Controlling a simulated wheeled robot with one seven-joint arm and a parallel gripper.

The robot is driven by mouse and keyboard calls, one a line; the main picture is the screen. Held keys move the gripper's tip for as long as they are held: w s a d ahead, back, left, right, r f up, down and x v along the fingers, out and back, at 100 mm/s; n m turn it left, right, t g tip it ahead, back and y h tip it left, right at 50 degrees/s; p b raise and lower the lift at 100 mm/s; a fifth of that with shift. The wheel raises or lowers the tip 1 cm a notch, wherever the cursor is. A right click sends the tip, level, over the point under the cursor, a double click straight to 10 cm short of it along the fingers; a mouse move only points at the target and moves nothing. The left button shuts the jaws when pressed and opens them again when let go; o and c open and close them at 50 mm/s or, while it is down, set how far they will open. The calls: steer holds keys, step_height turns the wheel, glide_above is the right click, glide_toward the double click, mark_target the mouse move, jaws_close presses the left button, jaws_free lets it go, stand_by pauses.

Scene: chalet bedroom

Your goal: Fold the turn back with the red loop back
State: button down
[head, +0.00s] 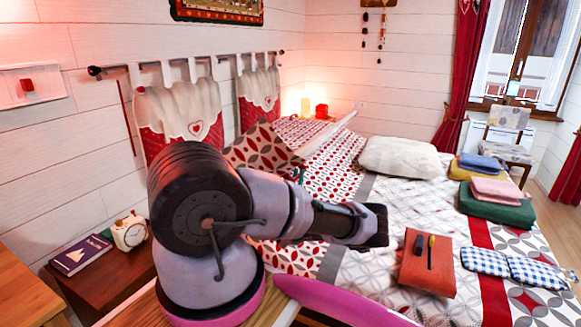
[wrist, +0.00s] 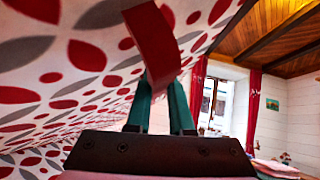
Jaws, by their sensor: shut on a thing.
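The turn back (head: 262,146) is a flap of bedding with red and grey leaf shapes. In the head view it stands raised and tilted near the head of the bed, behind my arm. In the wrist view its leaf-patterned cloth (wrist: 75,75) fills the left and top. The red loop (wrist: 150,40) is a flat strap at my gripper (wrist: 160,88). The teal fingers are shut on the loop, close under the cloth. In the head view my arm hides most of the gripper, and the loop cannot be made out.
A white pillow (head: 400,157) lies on the bed. Folded cloths (head: 495,205), an orange-red item with dark tools (head: 428,265) and a blue checked cloth (head: 515,266) lie on the right part.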

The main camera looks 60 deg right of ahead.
steer(key=shift+s+f+m+g, duration=0.4)
steer(key=shift+f+m, duration=0.2)
steer(key=shift+f, duration=0.1)
steer(key=c, duration=0.8)
jaws_free()
steer(key=shift+w, duration=0.1)
steer(key=shift+f, duration=0.1)
